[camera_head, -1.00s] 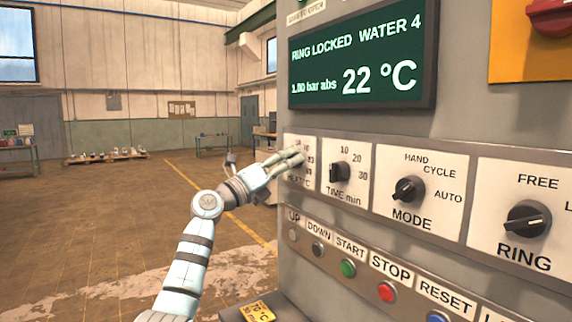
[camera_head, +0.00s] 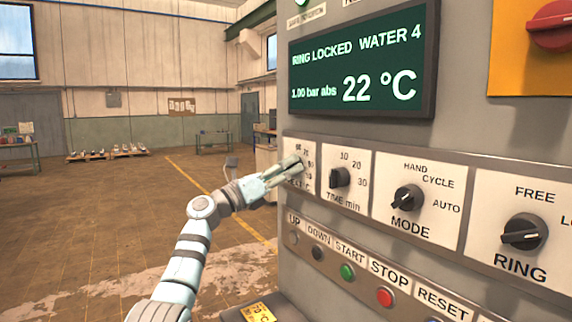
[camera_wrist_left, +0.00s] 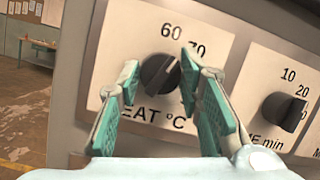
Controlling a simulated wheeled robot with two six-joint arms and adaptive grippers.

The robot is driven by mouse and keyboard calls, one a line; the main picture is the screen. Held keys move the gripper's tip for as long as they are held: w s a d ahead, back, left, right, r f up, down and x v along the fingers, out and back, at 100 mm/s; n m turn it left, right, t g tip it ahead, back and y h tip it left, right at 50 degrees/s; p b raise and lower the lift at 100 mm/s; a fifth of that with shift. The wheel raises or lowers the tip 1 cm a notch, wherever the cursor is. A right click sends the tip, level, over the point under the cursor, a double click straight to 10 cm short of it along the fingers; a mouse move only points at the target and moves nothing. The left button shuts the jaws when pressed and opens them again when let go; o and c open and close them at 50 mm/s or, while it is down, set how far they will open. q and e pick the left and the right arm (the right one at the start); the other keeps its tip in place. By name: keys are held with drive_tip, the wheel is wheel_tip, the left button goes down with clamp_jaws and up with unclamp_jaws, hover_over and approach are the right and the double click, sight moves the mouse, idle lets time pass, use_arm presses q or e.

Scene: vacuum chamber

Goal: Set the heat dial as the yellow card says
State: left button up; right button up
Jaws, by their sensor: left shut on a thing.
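The heat dial (camera_wrist_left: 160,76) is a round black knob on a white plate marked 60 and 70 in the left wrist view. Its pale pointer mark faces up and to the right, toward the 70. My left gripper (camera_head: 297,164) is at this dial, with its green fingers on either side of the knob in the wrist view (camera_wrist_left: 160,70), shut on it. In the head view the gripper hides the knob and part of the scale. My right gripper is not in view.
Right of the heat dial are the TIME dial (camera_head: 339,177), MODE dial (camera_head: 407,198) and RING dial (camera_head: 524,232). A row of buttons, with green START (camera_head: 347,271) and red STOP (camera_head: 385,296), runs below. The screen (camera_head: 362,62) reads 22 °C. Open floor lies left.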

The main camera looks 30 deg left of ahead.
use_arm(q)
drive_tip(key=shift+r+m+g+h+p, duration=0.1)
drive_tip(key=shift+m+g+h+p, duration=0.35)
drive_tip(key=shift+m+p, duration=0.65)
drive_tip(key=shift+m+g+h+p, duration=0.25)
drive_tip(key=shift+m+h+p, duration=0.4)
drive_tip(key=shift+m, duration=0.75)
drive_tip(key=o, duration=1.2)
drive_tip(key=shift+c, duration=0.2)
drive_tip(key=shift+a, duration=0.1)
